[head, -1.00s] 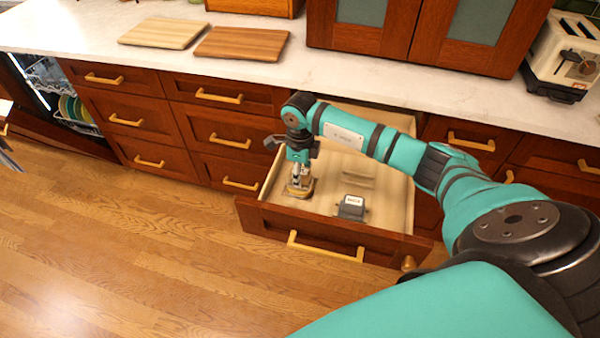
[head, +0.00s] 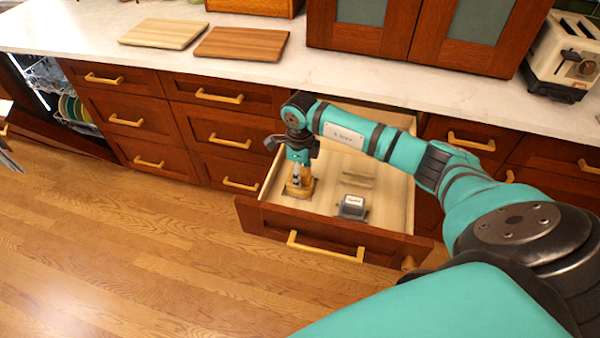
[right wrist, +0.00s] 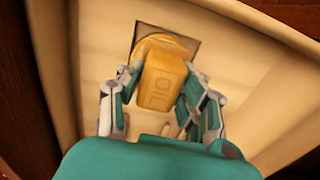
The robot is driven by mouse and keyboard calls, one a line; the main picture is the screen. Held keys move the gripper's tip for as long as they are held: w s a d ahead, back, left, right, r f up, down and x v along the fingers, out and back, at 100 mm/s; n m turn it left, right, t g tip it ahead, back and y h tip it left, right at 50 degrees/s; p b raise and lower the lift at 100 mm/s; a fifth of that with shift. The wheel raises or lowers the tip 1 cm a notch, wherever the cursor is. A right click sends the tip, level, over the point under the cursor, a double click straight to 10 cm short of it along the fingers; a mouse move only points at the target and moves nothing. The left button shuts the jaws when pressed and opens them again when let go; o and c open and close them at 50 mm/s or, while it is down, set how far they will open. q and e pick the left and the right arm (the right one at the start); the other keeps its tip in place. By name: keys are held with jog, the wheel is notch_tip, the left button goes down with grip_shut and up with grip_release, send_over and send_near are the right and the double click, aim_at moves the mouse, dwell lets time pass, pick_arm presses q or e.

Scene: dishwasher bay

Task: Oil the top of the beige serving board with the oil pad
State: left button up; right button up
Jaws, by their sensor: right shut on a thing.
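The beige serving board (head: 163,33) lies flat on the white counter, left of a brown board. The oil pad (head: 305,188), a yellow block, is in the open drawer at its left side. My right gripper (head: 298,182) reaches down into the drawer and is shut on the pad. In the right wrist view the pad (right wrist: 162,78) sits between the two fingers of the gripper (right wrist: 160,98), over a dark square patch on the drawer floor. I cannot tell whether the pad still touches the floor. My left gripper is not in view.
The open drawer (head: 392,205) also holds a small grey box (head: 352,206). The brown board (head: 242,44) lies beside the beige one. A cabinet (head: 410,30) and a toaster (head: 563,58) stand on the counter at right. An open dishwasher (head: 65,108) is at far left.

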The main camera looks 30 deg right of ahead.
jog(key=shift+r, duration=0.1)
jog(key=shift+r+p, duration=1.9)
jog(key=shift+r, duration=0.75)
jog(key=shift+r+p, duration=0.4)
jog(key=shift+r, duration=0.35)
